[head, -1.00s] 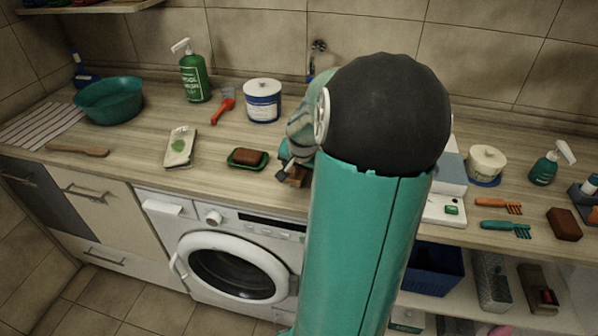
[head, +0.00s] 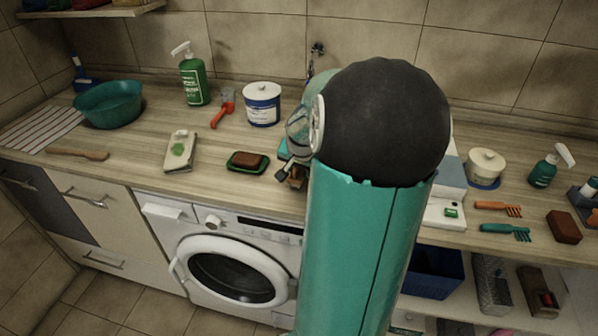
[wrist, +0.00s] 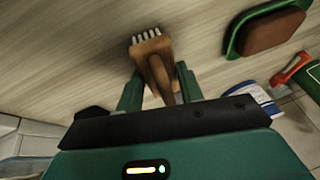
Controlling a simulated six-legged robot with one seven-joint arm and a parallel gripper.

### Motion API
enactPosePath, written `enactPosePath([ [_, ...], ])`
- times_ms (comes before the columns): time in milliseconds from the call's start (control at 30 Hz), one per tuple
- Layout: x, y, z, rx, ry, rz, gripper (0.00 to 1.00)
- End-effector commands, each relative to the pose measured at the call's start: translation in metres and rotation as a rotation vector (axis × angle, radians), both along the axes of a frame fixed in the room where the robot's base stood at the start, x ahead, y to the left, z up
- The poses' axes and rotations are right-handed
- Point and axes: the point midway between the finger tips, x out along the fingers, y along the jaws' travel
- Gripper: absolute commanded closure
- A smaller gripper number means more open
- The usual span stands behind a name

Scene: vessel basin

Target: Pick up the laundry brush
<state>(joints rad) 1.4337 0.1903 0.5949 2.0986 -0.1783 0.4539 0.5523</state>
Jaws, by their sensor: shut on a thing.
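The laundry brush (wrist: 153,66) is brown wood with a row of pale bristles at its far end. In the wrist view it sits between the two green fingers of my gripper (wrist: 160,88), which is shut on it. Countertop shows behind it; whether it is clear of the counter I cannot tell. In the head view only a small brown part of the brush (head: 297,181) shows, low beside my gripper (head: 286,173) near the counter's front edge. My own arm hides most of that area.
A green dish (head: 238,167) with brown soap (head: 250,160) lies just left of my gripper.

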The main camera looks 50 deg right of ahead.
Motion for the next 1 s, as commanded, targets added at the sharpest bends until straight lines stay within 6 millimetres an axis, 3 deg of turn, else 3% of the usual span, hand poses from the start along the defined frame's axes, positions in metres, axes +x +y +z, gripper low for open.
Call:
enactPosePath([
  [133,0.001,0.001,0.024,-0.004,-0.003,0.000,0.85],
  [433,0.001,0.055,0.085,-0.007,-0.004,0.005,0.85],
  [700,0.000,0.117,0.109,-0.004,-0.002,0.005,0.85],
  [1000,-0.001,0.140,0.118,0.000,-0.002,0.001,0.85],
])
